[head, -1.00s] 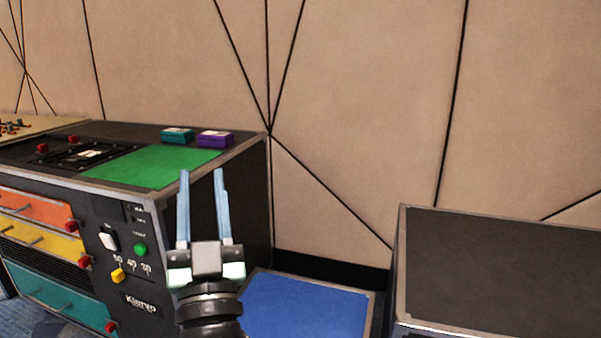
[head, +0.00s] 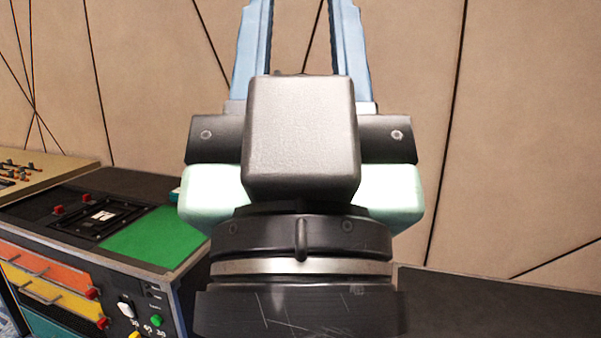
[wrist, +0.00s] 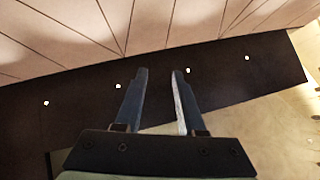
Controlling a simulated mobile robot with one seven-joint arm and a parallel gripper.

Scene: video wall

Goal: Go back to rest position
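My gripper (head: 302,20) fills the middle of the head view, close to the camera, with its two light blue fingers pointing up and apart. The fingertips run out of the top of that view. In the wrist view my gripper (wrist: 162,72) shows both fingers whole, parted, with nothing between them. It is clear of every surface that I can see.
A console (head: 60,262) with a green panel (head: 152,238), coloured drawers and knobs stands at the left. A dark-topped unit (head: 500,305) is at the lower right. A panelled wall (head: 520,120) is behind. The wrist view shows a dark band with small lights (wrist: 225,75).

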